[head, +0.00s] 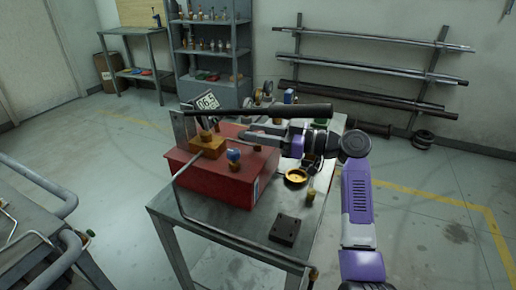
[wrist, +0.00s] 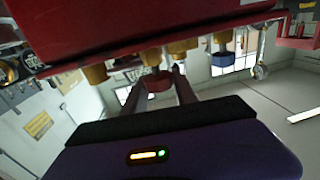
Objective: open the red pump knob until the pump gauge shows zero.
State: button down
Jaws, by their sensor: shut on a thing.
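The red pump body (head: 215,180) stands on a grey metal table, with a brass block on top and a long black-gripped lever across it. The pump gauge (head: 207,101) is a tilted display behind the lever, partly covered; its digits look like 06.5, but are small. My gripper (head: 258,133) reaches in from the right, below the lever, at the pump's far side. In the wrist view, my gripper (wrist: 160,80) is shut on the red knob (wrist: 158,83), one finger on each side. Brass fittings sit beside the knob. In the head view the knob is hidden.
A blue-topped knob (head: 233,155) is on the pump's near side. The black lever (head: 290,111) passes close over my gripper.

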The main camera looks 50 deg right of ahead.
jog(key=n+g+y+b, duration=0.2)
jog(key=y+b, duration=0.1)
jog(key=n+g+y+b, duration=0.2)
jog(key=b, duration=0.1)
jog(key=shift+w+f+n+y, duration=0.1)
jog(key=shift+f+n+y, duration=0.1)
jog(key=shift+n+y, duration=0.15)
jog(key=n+g+y+b, duration=0.2)
jog(key=g+b, duration=0.1)
jog(key=shift+n+g, duration=0.35)
jog(key=shift+g, duration=0.05)
jog(key=shift+r+n+g+y+b, duration=0.1)
jog(key=shift+n+g+y+b, duration=0.2)
jog(key=shift+g+y+b, duration=0.3)
jog(key=shift+r+b, duration=0.1)
jog(key=shift+b, duration=0.2)
jog(key=c, duration=1)
grip_release()
jog(key=v, duration=0.8)
